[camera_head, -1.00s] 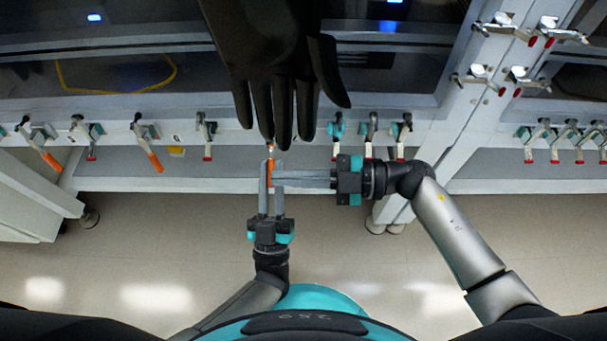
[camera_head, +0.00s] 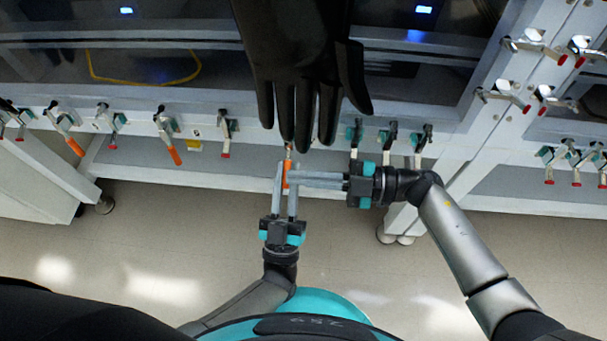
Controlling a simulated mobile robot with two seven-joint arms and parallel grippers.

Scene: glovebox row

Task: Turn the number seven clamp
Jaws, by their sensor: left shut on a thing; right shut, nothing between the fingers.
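A row of toggle clamps runs along the glovebox's lower front rail. A clamp with an orange handle (camera_head: 287,168) hangs below the black glove's fingertips; the glove hides its upper part. My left gripper (camera_head: 286,169) comes up from below and is shut on this orange handle. My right gripper (camera_head: 291,178) comes in from the right, shut and empty, its fingers crossing in front of the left gripper's fingers. I cannot tell whether they touch. Number labels are too small to read, so I cannot tell which clamp is number seven.
A large black glove (camera_head: 295,55) hangs right above the grippers. Other clamps with orange handles (camera_head: 174,155) and red tips (camera_head: 226,155) stand to the left, more to the right (camera_head: 418,155). A white frame post (camera_head: 490,125) stands at right. The floor (camera_head: 150,250) below is clear.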

